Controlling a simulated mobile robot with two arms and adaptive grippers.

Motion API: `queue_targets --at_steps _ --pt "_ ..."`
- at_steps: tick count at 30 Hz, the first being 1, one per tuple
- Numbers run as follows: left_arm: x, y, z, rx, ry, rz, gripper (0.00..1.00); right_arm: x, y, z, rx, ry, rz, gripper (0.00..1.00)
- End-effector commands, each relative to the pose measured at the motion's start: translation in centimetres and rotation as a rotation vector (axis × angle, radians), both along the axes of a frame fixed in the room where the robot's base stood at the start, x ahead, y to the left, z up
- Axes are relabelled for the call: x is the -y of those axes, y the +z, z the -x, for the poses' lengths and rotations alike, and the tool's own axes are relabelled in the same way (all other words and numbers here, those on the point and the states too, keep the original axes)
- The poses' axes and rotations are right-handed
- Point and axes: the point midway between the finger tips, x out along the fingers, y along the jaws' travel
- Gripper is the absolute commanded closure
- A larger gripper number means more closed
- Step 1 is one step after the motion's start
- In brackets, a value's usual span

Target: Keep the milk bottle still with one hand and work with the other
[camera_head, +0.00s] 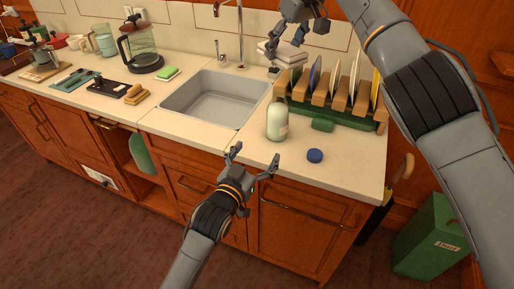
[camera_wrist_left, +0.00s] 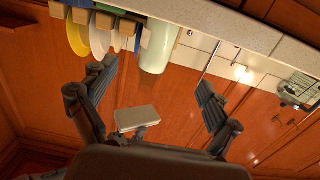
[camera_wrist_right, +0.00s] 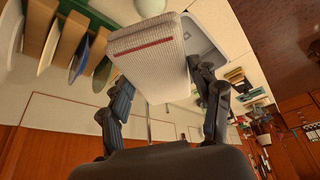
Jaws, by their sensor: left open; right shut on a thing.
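The milk bottle (camera_head: 277,121) is pale and stands upright on the counter in front of the dish rack; it also shows in the left wrist view (camera_wrist_left: 158,45). A round blue cap (camera_head: 315,156) lies on the counter to its right. My left gripper (camera_head: 252,160) is open and empty at the counter's front edge, below the bottle and apart from it. My right gripper (camera_head: 297,40) is above the back of the counter, shut on a folded whitish cloth (camera_head: 284,55). The cloth has a red stripe in the right wrist view (camera_wrist_right: 150,45).
A grey sink (camera_head: 215,98) lies left of the bottle, with a tap (camera_head: 240,40) behind it. A wooden dish rack (camera_head: 335,100) with plates stands behind and right of the bottle. Bare counter surrounds the cap. A green bin (camera_head: 428,240) stands on the floor at right.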

Motion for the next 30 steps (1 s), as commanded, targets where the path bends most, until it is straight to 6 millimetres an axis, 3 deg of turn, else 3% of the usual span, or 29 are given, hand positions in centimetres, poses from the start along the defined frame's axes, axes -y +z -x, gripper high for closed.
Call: queue_targets --at_steps 3,6,21,30 --pt "0.2 1.7 -0.2 0.026 -0.004 0.021 0.11 0.0 0.0 0.0 0.000 0.000 0.000 0.62" --pt "0.4 2.0 -0.7 0.032 -0.005 0.026 0.11 0.0 0.0 0.0 0.000 0.000 0.000 0.62" --pt "3.4 2.0 -8.9 0.031 -0.005 0.027 0.11 0.0 0.0 0.0 0.000 0.000 0.000 0.62" --pt "4.2 1.9 -11.2 0.030 -0.005 0.026 0.11 0.0 0.0 0.0 0.000 0.000 0.000 0.62"
